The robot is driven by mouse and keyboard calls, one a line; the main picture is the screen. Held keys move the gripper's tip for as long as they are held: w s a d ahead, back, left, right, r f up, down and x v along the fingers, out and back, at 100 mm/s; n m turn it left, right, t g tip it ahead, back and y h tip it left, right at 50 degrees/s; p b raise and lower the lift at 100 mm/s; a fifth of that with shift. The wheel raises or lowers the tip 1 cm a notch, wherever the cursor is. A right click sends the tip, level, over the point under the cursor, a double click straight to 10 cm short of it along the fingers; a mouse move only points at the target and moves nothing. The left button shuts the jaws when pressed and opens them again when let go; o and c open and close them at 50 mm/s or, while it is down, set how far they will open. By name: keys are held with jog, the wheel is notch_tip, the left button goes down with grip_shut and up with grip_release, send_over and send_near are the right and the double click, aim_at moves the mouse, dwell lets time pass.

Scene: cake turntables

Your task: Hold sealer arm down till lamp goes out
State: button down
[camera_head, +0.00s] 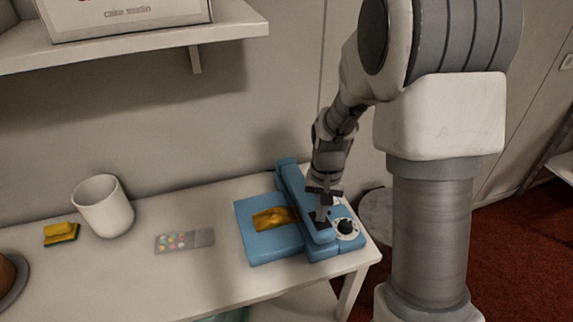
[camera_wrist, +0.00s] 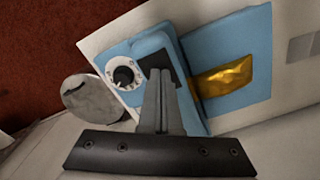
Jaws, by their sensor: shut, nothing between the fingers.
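The blue sealer (camera_head: 268,240) stands at the right end of the white table, with a gold bag (camera_head: 275,218) lying on its bed. Its blue arm (camera_head: 296,190) lies low along the body, beside the bag. The sealer (camera_wrist: 250,100) and the gold bag (camera_wrist: 222,78) also show in the wrist view. A round dial (camera_head: 345,228) with a black knob sits at the right of the arm. My gripper (camera_head: 322,214) is shut and empty, its fingertips at the dark pad (camera_wrist: 160,75) on the arm's front end. Whether they touch it is unclear. I cannot make out a lit lamp.
A white cup (camera_head: 104,206), a yellow sponge (camera_head: 61,233) and a grey strip with coloured dots (camera_head: 184,241) are on the table to the left. A shelf (camera_head: 130,45) hangs above. A round grey thing (camera_head: 377,213) is beyond the table's right end.

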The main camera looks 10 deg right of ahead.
notch_tip(320, 180, up, 15)
jog(key=p, duration=1.1)
jog(key=s+r+n+t, duration=0.3)
jog(key=s+r+t, duration=0.2)
jog(key=s+r, duration=1.2)
jog(key=shift+s+a+r+n+t, duration=0.2)
jog(key=shift+s+r+n+t, duration=0.15)
jog(key=shift+r, duration=0.2)
